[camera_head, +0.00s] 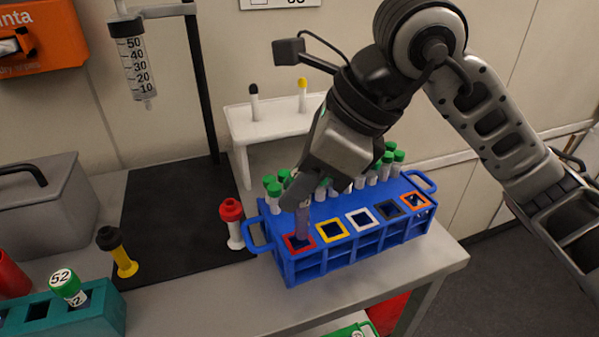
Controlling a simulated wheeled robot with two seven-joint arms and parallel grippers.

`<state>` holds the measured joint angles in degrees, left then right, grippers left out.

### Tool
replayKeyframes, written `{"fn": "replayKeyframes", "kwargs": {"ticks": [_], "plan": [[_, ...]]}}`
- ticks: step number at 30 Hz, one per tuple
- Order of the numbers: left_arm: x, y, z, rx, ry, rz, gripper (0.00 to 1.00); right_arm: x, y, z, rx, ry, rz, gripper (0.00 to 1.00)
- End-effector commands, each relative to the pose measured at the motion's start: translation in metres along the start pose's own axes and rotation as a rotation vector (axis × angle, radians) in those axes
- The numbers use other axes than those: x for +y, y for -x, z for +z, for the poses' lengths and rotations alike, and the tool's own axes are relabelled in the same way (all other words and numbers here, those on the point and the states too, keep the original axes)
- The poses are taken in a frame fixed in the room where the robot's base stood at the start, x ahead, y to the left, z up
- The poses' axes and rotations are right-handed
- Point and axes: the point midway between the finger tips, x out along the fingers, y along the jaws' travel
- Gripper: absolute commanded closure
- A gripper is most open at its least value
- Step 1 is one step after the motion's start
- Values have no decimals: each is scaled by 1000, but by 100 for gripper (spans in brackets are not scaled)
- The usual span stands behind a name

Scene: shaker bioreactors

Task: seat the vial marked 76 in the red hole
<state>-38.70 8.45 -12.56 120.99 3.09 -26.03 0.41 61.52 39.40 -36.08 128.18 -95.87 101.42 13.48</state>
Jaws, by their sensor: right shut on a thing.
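The blue rack (350,250) stands on the bench with a front row of colour-framed square holes. The red hole (299,243) is at its left end. My right gripper (297,196) points down over that end and is shut on a slim purplish vial (303,222). The vial is roughly upright, its lower end at the red hole; I cannot tell how deep it sits. Its cap is hidden by the gripper and no number can be read. Several green-capped vials (389,165) stand in the rack's back rows, partly behind my gripper. My left gripper is out of view.
A teal rack (98,318) at the front left holds a green-capped vial marked 52 (68,288). A red-capped vial (233,222) and a black-and-yellow one (118,252) stand left of the blue rack. A white stand (262,122) is behind. The black mat (170,210) is largely clear.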

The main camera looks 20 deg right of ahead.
Motion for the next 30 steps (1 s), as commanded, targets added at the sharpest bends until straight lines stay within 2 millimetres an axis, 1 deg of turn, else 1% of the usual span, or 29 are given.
{"fn": "replayKeyframes", "kwargs": {"ticks": [1,2,7,30], "plan": [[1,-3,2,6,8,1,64,0,-6,-4,0,0,1,100],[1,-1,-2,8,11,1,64,0,-3,-2,-1,0,0,100],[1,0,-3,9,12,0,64,0,-2,-1,-1,0,0,100],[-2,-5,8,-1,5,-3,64,0,-3,-1,-11,0,1,100]]}}
